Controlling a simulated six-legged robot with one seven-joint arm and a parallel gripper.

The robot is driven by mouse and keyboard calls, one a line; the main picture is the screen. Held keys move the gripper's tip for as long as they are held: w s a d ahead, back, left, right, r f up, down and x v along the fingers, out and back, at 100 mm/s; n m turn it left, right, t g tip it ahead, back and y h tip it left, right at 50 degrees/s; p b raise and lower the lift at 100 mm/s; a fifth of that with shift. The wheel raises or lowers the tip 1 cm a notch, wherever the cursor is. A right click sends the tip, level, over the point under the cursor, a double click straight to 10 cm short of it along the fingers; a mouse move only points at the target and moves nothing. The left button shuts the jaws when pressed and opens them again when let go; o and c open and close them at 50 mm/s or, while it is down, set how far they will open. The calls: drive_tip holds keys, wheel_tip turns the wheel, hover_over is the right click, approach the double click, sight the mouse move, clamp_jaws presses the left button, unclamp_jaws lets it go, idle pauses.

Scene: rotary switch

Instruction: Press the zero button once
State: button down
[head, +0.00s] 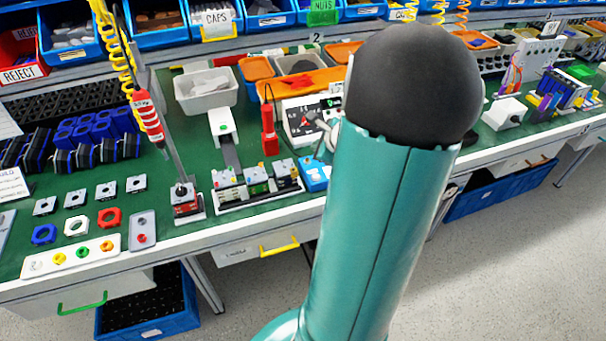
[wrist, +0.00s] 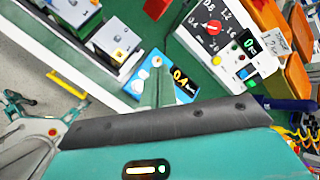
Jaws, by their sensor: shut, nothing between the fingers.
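A blue device (wrist: 172,83) with a small display reading about 0.4 and pale round buttons lies on the green bench in the wrist view; it also shows in the head view (head: 314,178). Behind it in the wrist view is a white panel (wrist: 231,62) with a red-knobbed dial (wrist: 213,28), a small display and blue and green buttons; it is partly hidden in the head view (head: 296,127). No button label is legible, so I cannot tell which one is zero. My gripper (wrist: 158,75) is shut and empty, its tip over the blue device; contact cannot be judged.
Small switch modules (head: 257,182) stand left of the blue device. My teal arm covers much of the bench in the head view.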

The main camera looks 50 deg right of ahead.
drive_tip(key=shift+s+d+f, duration=0.1)
drive_tip(key=shift+s+d, duration=0.1)
drive_tip(key=shift+s, duration=0.15)
drive_tip(key=shift+w+f, duration=0.1)
drive_tip(key=shift+f, duration=4.3)
drive_tip(key=shift+f, duration=0.4)
drive_tip(key=shift+f, duration=0.4)
drive_tip(key=shift+r, duration=0.85)
drive_tip(key=shift+r, duration=2.5)
